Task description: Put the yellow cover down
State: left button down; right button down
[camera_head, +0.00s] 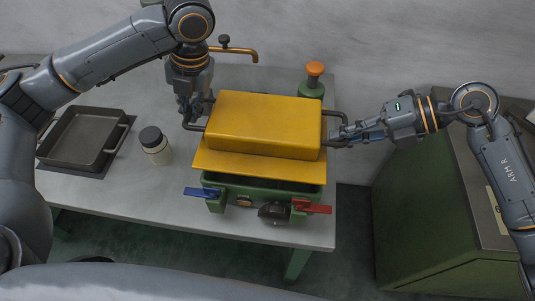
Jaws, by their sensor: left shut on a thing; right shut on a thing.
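The yellow cover (263,122) is a box-like lid with a flange along its front and a dark handle at each end. It sits over the green machine (262,192); I cannot tell whether it rests on it or hangs just above. An open strip of the machine shows below the front flange. My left gripper (192,115) is shut on the cover's left handle. My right gripper (345,135) is shut on the right handle.
A dark tray (108,152) and a jar with a black lid (154,146) stand on the grey table (120,209) at the left. An orange-topped button (314,70) is behind the cover. A blue lever (201,192) and red lever (312,207) stick out in front. A green cabinet (415,210) stands right.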

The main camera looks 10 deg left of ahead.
jog(key=shift+r, duration=0.1)
pick_arm(q)
jog(key=shift+s+a, duration=0.1)
jog(key=shift+a, duration=0.15)
jog(key=shift+d, duration=0.1)
pick_arm(e)
jog(key=shift+d, duration=0.15)
pick_arm(q)
jog(key=shift+f, duration=0.1)
pick_arm(e)
jog(key=shift+f, duration=0.2)
